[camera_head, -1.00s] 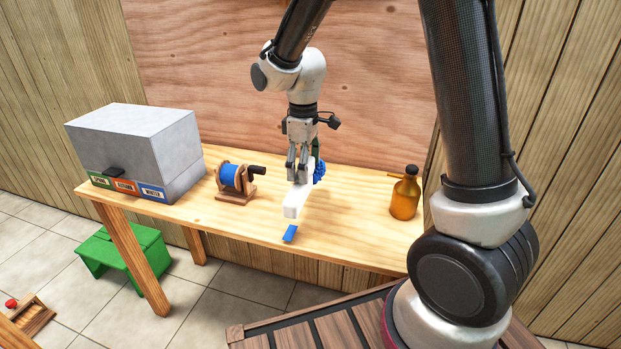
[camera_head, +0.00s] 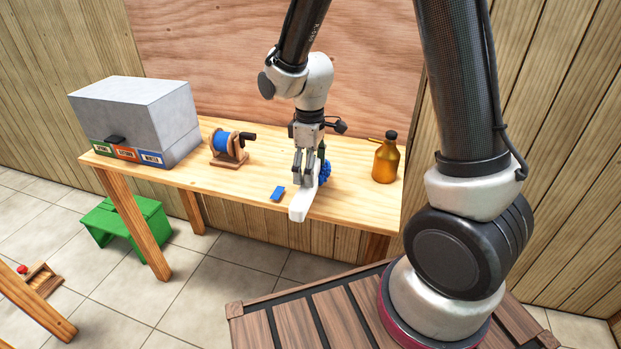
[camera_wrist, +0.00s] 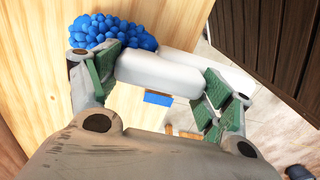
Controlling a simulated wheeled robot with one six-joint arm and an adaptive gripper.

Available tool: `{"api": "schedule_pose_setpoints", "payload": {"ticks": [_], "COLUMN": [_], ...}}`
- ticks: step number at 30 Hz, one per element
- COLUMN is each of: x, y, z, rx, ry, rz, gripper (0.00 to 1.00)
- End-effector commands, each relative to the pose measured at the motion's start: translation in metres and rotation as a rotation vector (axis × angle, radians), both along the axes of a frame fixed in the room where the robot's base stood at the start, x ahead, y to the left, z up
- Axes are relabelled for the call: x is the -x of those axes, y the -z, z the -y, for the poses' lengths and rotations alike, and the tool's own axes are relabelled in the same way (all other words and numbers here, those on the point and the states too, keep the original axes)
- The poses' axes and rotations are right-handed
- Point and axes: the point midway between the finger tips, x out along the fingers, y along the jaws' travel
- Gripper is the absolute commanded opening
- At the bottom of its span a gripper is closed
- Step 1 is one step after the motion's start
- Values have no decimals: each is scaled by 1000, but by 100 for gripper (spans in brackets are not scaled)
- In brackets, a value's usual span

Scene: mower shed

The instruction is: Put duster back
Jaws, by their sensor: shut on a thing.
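The duster has a white body (camera_head: 297,212) and a blue tufted head (camera_head: 325,171). My gripper (camera_head: 309,172) is shut on the white body, over the front part of the workbench (camera_head: 352,201). The white end points toward the bench's front edge in the head view. In the wrist view my gripper (camera_wrist: 155,82) has the white body (camera_wrist: 150,70) between its green finger pads, with the blue head (camera_wrist: 112,32) at the upper left. I cannot tell whether the duster touches the bench.
A small blue block (camera_head: 278,193) lies near the front edge. A blue spool on a wooden stand (camera_head: 229,150), a grey cabinet (camera_head: 140,112) with coloured labels and an amber bottle (camera_head: 385,163) stand on the bench. A green stool (camera_head: 127,220) is on the floor at left.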

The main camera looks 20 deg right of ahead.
Motion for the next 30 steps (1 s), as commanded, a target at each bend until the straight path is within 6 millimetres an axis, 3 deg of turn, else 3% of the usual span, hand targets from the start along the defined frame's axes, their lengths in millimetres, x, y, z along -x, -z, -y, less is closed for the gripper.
{"api": "schedule_pose_setpoints", "payload": {"ticks": [6, 17, 18, 21, 30], "x": [0, 0, 0, 0, 0], "y": [27, 31, 30, 30, 30], "z": [0, 0, 0, 0, 0], "rx": [1, 0, 0, 0, 1], "ry": [0, 0, 0, 0, 0], "rz": [-2, -1, 0, 0, -1], "gripper": [54, 54, 85, 100, 100]}}
